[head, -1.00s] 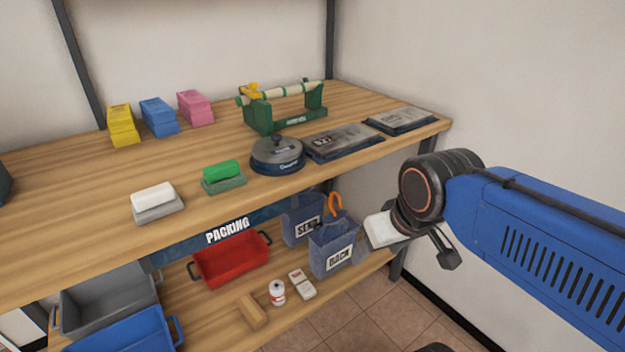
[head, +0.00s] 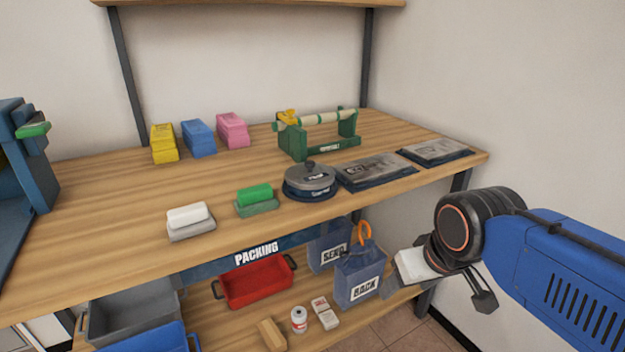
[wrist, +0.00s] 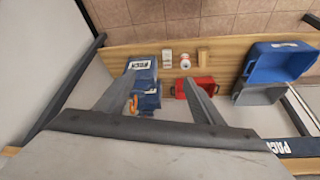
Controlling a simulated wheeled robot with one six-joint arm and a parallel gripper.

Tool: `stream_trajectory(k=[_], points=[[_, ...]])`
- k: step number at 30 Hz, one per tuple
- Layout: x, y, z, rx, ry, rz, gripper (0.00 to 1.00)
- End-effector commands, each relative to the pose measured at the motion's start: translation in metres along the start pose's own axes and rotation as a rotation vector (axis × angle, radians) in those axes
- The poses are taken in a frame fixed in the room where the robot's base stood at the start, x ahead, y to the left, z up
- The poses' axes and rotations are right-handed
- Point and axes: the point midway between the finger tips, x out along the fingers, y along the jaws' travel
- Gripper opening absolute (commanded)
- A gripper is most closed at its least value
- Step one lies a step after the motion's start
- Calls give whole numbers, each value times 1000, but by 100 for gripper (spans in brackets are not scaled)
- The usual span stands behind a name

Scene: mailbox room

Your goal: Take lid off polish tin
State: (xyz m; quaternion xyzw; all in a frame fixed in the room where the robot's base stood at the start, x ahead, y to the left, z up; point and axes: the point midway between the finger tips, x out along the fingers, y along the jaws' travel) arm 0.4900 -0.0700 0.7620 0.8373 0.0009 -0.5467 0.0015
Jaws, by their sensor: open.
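A round dark blue tin (head: 310,190) stands on the wooden packing bench, near its front edge and right of centre in the head view. Its grey lid (head: 311,173) with a dark knob sits on top; the writing is too small to read. My gripper (wrist: 159,78) is open in the wrist view, its two fingers spread with nothing between them. In the head view my arm's end is at the lower right, in front of and below the benchtop, apart from the tin. The tin is not in the wrist view.
Beside the tin are a green-topped block (head: 256,200), a dark flat pack (head: 376,171) and a green roll holder (head: 318,137). A white-topped block (head: 190,221) is further left.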

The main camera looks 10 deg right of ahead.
Motion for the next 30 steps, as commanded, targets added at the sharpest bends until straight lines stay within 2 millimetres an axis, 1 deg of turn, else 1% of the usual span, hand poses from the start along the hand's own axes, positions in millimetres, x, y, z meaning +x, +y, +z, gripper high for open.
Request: stream_trajectory(k=[7, 10, 12, 13, 14, 17, 24, 30], points=[[0, 0, 0, 0, 0, 0, 62], [-2, 0, -2, -7, -2, -1, 86], [-7, -2, -10, -30, -9, -3, 100], [-10, -2, -16, -46, -14, -4, 100], [-15, -3, -23, -67, -18, -6, 100], [-35, -8, -52, -160, -46, -15, 100], [-87, -26, -137, -447, -121, -53, 100], [-123, -46, -203, -685, -182, -96, 100]])
